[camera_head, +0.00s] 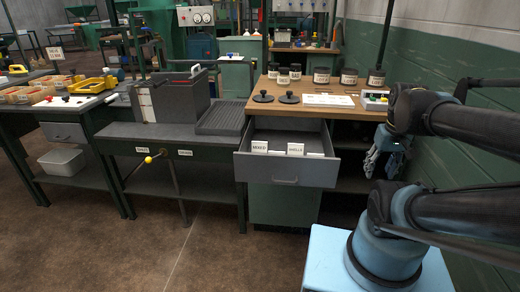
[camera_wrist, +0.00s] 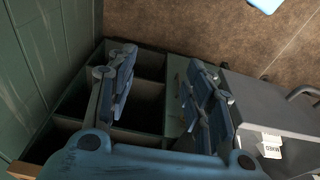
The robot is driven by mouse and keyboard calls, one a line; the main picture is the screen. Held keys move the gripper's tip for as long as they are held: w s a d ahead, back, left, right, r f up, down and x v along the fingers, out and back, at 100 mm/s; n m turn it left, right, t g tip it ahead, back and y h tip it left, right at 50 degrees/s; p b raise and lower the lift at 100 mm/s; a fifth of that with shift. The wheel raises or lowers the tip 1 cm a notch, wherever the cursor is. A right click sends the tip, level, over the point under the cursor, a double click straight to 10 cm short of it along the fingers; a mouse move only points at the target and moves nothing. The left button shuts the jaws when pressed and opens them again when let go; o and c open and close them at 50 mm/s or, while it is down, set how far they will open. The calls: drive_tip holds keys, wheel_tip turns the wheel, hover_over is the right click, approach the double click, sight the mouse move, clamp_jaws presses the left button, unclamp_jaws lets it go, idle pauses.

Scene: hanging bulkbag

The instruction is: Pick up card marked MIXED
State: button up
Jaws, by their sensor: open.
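The white card marked MIXED (camera_head: 259,147) stands in the open grey drawer (camera_head: 284,175), at the left of a second card (camera_head: 295,149) that seems to read SHELLS. In the wrist view the MIXED card (camera_wrist: 269,146) shows at the lower right, inside the drawer (camera_wrist: 262,100). My gripper (camera_head: 384,150) is to the right of the drawer, apart from both cards. In the wrist view my gripper (camera_wrist: 163,92) has its two fingers spread wide with nothing between them. The cards' lower parts are hidden by the drawer front in the head view.
The wooden bench top (camera_head: 330,113) above the drawer carries several dark jars (camera_head: 348,77), two black knobbed discs and a white sheet (camera_head: 328,100). Open shelf compartments (camera_wrist: 140,100) lie below my gripper. A green wall (camera_head: 440,60) bounds the right. The floor before the drawer is clear.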

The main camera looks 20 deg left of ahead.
drive_tip(key=w+a+r+n, duration=0.5)
drive_tip(key=w+a+r, duration=0.2)
drive_tip(key=w+a, duration=0.15)
wheel_tip(320, 180, up, 2)
drive_tip(key=n+g+y, duration=0.1)
drive_tip(key=n+g, duration=0.1)
drive_tip(key=n, duration=1.1)
hover_over(260, 143)
drive_tip(key=w+d, duration=0.1)
drive_tip(key=d, duration=0.1)
drive_tip(key=f, duration=0.3)
drive_tip(key=a+f, duration=0.1)
drive_tip(key=f, duration=0.6)
drive_tip(key=shift+s+a+f, duration=0.15)
drive_tip(key=shift+f, duration=0.25)
drive_tip(key=shift+s+a+f, duration=0.1)
drive_tip(key=shift+a+f, duration=0.05)
drive_tip(key=shift+f, duration=0.7)
drive_tip(key=shift+w+a+f, duration=0.1)
drive_tip(key=shift+a+f, duration=0.1)
drive_tip(key=shift+f, duration=0.65)
drive_tip(key=shift+s+a+f, duration=0.1)
drive_tip(key=shift+a+f, duration=0.05)
drive_tip(key=shift+f, duration=0.7)
drive_tip(key=c, duration=0.9)
